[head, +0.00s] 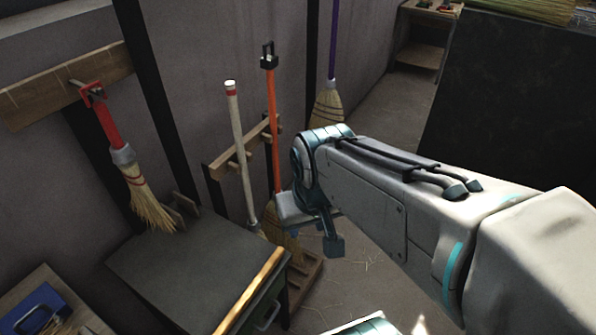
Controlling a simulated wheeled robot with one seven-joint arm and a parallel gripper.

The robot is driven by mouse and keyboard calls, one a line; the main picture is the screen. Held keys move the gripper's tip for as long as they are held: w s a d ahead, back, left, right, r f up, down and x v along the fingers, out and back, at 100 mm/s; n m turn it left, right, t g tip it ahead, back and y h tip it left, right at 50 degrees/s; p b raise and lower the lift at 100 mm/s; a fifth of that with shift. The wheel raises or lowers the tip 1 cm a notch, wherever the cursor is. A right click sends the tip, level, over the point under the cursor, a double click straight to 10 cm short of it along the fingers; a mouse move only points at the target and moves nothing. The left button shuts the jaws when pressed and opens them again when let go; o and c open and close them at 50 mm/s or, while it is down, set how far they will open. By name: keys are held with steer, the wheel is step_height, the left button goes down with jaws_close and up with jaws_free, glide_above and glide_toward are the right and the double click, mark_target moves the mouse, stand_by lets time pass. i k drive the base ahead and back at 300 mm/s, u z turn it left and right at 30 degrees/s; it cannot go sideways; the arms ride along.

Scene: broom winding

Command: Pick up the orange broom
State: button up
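The orange broom (273,130) stands upright, its long orange handle leaning in a wooden wall rack. A black piece sits at its top end. Its straw head (287,238) is low, near the floor, and partly hidden by the end of my arm. My gripper (318,222) is at the end of my arm, which reaches in from the right and bends down. It appears just right of the orange broom's lower handle in the picture. Its fingers are only partly seen, and I cannot tell whether it touches the broom or is open.
A white-handled broom (238,140) stands left of the orange one in the rack (218,166). A red-handled brush (107,122) hangs at left. A purple-handled broom (333,45) stands behind. A dark cabinet (170,270) with a yellow stick (255,288) is in front.

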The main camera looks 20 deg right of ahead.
mark_target(271, 226)
steer(key=z, duration=0.15)
steer(key=k, duration=1.25)
steer(key=z, duration=0.55)
steer(key=i, duration=1.5)
steer(key=u, duration=0.95)
steer(key=i, duration=0.35)
steer(key=u, duration=0.4)
